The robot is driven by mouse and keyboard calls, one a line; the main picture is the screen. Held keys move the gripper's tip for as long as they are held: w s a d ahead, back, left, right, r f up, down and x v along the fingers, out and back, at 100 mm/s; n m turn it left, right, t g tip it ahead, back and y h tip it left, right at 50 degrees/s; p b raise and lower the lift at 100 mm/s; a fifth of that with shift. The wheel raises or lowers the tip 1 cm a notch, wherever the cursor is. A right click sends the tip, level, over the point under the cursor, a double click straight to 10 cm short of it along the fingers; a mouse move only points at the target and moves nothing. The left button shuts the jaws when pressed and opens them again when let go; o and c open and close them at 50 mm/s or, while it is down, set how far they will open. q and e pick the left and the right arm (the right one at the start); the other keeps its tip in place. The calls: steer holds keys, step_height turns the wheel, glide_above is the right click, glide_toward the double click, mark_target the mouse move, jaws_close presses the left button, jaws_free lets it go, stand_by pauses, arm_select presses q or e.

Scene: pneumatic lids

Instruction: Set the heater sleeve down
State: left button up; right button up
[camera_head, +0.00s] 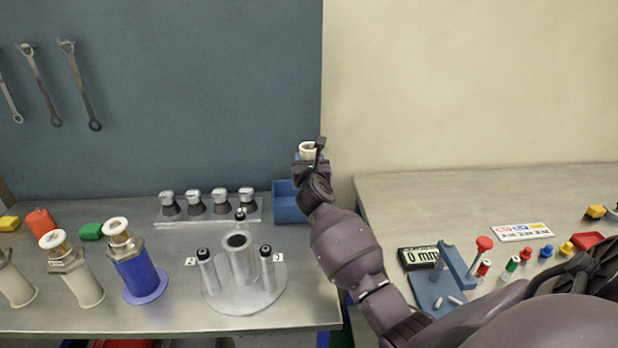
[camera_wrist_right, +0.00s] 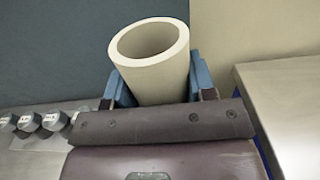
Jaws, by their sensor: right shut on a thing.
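The heater sleeve, a cream hollow tube (camera_head: 307,147), is held up high in my right gripper (camera_head: 309,160), near the back right corner of the steel bench. In the right wrist view the sleeve (camera_wrist_right: 165,85) stands between the gripper's blue fingers, one on each side, its open end facing up. The right gripper is shut on it. The sleeve's lower part is hidden behind the gripper. It appears clear of the bench (camera_head: 180,318). My left gripper is not in view.
A blue bin (camera_head: 288,206) sits just left of my right arm. A round stand with metal cylinders (camera_head: 238,262), a row of silver-topped pieces (camera_head: 207,210) and spool-topped canisters (camera_head: 135,265) occupy the bench. A second table (camera_head: 430,195) stands right, past a gap.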

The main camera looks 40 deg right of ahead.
step_height(320, 180, down, 4)
steer(key=shift+f+b, duration=0.25)
steer(key=shift+b, duration=0.5)
steer(key=shift+r, duration=0.1)
steer(key=shift+f, duration=0.3)
steer(key=shift+f, duration=0.3)
steer(key=o, duration=1)
